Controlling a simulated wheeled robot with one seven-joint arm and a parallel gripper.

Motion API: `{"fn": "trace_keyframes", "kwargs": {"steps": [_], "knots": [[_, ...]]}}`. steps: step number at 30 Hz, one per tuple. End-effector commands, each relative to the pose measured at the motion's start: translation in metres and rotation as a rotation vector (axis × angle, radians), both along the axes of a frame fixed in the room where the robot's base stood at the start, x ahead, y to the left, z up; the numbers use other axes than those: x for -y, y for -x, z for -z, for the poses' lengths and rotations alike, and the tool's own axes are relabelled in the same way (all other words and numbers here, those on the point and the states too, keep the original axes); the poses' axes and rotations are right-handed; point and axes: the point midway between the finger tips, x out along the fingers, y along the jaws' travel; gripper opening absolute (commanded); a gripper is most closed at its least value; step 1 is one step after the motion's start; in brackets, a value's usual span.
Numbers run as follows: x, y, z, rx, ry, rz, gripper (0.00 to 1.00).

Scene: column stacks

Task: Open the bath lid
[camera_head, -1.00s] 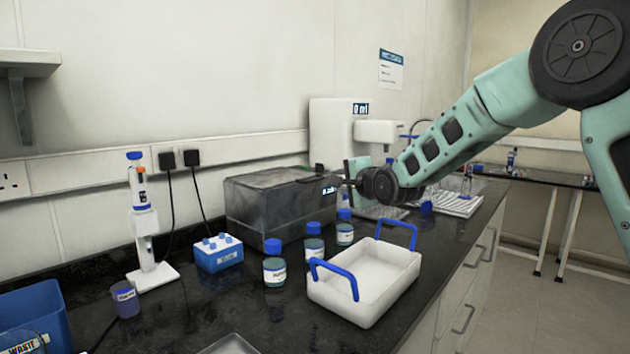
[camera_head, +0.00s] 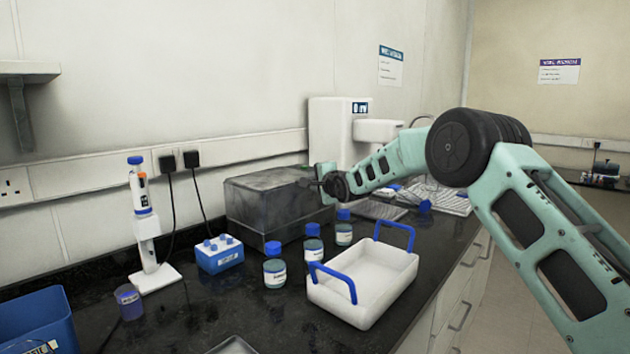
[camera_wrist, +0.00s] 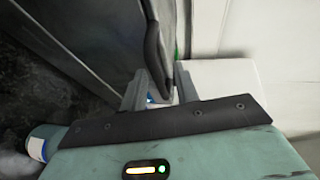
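The bath (camera_head: 262,215) is a grey box with a dark, smoky lid (camera_head: 268,181), standing on the counter against the wall. The lid lies closed on it. My gripper (camera_head: 312,183) is at the lid's right end, at about lid height. In the wrist view, the dark curved lid handle (camera_wrist: 154,45) runs down between my two fingers (camera_wrist: 160,90). The fingers stand apart with a gap between them, and I see no clear grip on the handle. My gripper's far side and the bath's right end are partly hidden in the head view.
Several blue-capped bottles (camera_head: 275,268) stand in front of the bath. A white tray with blue handles (camera_head: 350,300) is at the counter's front right. A white dispenser (camera_head: 335,130) stands behind my gripper. A pipette stand (camera_head: 150,255) is at left.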

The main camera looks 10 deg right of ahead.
Motion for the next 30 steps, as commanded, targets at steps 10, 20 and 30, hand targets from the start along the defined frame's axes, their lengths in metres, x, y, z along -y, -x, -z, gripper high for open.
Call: {"fn": "trace_keyframes", "kwargs": {"steps": [10,20,30], "knots": [[-0.0002,-0.0019,0.0003,0.000,0.000,0.000,0.22],[0.0000,-0.0014,0.0019,-0.001,0.005,0.000,0.00],[0.0004,-0.0013,-0.0046,0.023,0.041,0.000,0.00]]}}
